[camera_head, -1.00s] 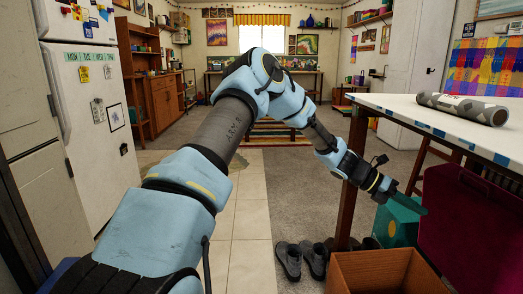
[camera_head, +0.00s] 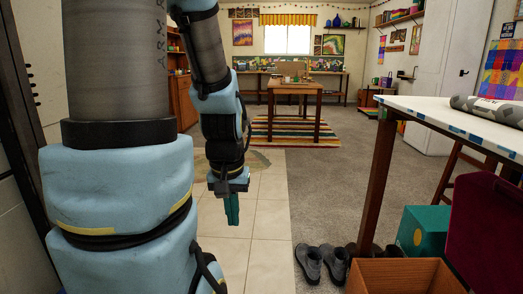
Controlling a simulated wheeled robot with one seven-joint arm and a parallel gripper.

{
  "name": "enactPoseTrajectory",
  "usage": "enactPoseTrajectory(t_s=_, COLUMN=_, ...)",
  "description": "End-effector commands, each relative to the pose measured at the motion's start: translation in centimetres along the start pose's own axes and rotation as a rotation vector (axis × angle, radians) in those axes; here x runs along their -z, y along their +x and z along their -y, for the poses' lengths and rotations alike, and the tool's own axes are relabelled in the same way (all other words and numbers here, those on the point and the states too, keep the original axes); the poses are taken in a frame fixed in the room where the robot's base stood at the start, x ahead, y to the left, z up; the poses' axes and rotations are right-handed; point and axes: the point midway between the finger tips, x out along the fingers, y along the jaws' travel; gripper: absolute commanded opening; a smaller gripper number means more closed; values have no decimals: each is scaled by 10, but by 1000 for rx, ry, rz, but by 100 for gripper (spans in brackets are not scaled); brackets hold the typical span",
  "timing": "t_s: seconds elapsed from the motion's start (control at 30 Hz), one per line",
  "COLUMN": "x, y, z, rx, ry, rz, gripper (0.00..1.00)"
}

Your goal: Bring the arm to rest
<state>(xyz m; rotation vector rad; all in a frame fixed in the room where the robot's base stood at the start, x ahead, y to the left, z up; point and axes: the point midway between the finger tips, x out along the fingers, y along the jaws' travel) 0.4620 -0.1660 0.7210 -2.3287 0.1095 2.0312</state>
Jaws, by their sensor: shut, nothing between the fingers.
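My arm rises large at the left of the head view and bends down. My gripper (camera_head: 232,209) hangs with its teal fingers pointing down, over the tiled floor. The fingers are together with nothing between them. The gripper is clear of the table and the crates. My upper arm hides part of the left side of the room.
A white-topped table (camera_head: 455,122) with a grey patterned roll (camera_head: 490,108) stands at the right. Below it are a wooden crate (camera_head: 405,276), a teal box (camera_head: 424,232), a dark red crate (camera_head: 487,235) and grey shoes (camera_head: 322,262). A wooden table (camera_head: 296,87) stands further back.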

Motion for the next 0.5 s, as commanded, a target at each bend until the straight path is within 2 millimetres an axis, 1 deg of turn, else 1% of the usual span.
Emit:
enactPoseTrajectory(t_s=0.03, x=-3, y=-12, z=5, rx=8, ry=24, rz=-7, gripper=0)
enactPoseTrajectory(t_s=0.07, x=0, y=-20, z=4, rx=6, ry=21, rz=-5, gripper=0)
enactPoseTrajectory(t_s=0.27, x=5, y=-57, z=2, rx=5, ry=17, rz=-3, gripper=0)
enactPoseTrajectory(t_s=0.33, x=8, y=-72, z=2, rx=4, ry=16, rz=-3, gripper=0)
enactPoseTrajectory(t_s=0.47, x=13, y=-109, z=2, rx=4, ry=16, rz=-3, gripper=0)
enactPoseTrajectory(t_s=0.5, x=15, y=-122, z=1, rx=4, ry=16, rz=-3, gripper=0)
